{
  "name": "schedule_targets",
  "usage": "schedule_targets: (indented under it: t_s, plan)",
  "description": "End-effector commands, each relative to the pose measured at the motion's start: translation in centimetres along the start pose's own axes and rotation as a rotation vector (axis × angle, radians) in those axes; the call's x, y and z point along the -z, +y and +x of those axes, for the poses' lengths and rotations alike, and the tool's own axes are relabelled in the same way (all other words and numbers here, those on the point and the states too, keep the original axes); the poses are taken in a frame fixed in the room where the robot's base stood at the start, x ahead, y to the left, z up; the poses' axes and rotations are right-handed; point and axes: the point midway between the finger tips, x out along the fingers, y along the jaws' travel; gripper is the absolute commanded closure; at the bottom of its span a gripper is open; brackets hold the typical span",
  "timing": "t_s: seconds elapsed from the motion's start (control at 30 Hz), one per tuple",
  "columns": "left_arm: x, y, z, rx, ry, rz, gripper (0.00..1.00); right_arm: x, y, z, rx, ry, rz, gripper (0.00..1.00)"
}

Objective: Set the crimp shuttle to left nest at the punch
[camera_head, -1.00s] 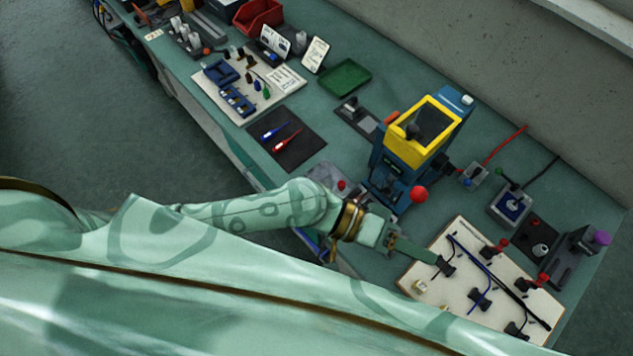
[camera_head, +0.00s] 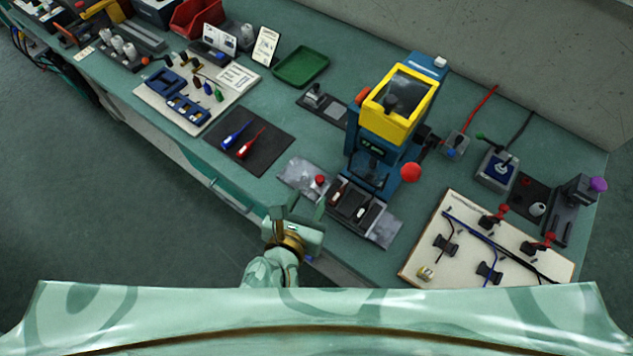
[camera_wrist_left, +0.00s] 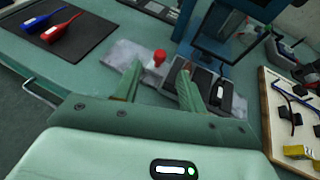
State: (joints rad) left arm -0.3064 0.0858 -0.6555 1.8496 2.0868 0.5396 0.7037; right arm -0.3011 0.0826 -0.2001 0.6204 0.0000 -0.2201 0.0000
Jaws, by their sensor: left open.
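The punch (camera_head: 372,150) is a blue press with a yellow-framed guard and a red ball at its side. At its foot sits the crimp shuttle (camera_head: 344,200), a dark block with two nests that hold small parts. Silver plates flank it, and a red knob (camera_head: 320,180) stands at its left. The shuttle (camera_wrist_left: 222,97) and knob (camera_wrist_left: 159,57) also show in the left wrist view. My left gripper (camera_head: 298,208) is open and empty, just in front of the knob. In the left wrist view the knob appears between its fingertips (camera_wrist_left: 160,70). My right gripper is not in view.
A dark mat (camera_head: 249,141) with blue and red tools lies left of the punch. A pale wiring board (camera_head: 425,262) with several clips stands to the right. The bench's front edge is close to my left gripper.

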Motion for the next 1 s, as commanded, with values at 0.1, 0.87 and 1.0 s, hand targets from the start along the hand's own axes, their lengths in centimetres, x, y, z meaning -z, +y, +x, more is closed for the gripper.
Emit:
schedule_targets:
  t_s: [0.1,0.87,1.0]
  plan:
    - [0.4,0.0,3.1,0.0,0.0,-0.002,0.59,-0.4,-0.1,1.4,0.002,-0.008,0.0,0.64]
    - [0.0,0.0,6.9,0.001,-0.001,0.002,1.0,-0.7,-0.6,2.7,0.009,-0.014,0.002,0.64]
    - [0.0,-0.1,6.8,0.001,0.0,0.002,1.0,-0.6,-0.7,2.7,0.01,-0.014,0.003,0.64]
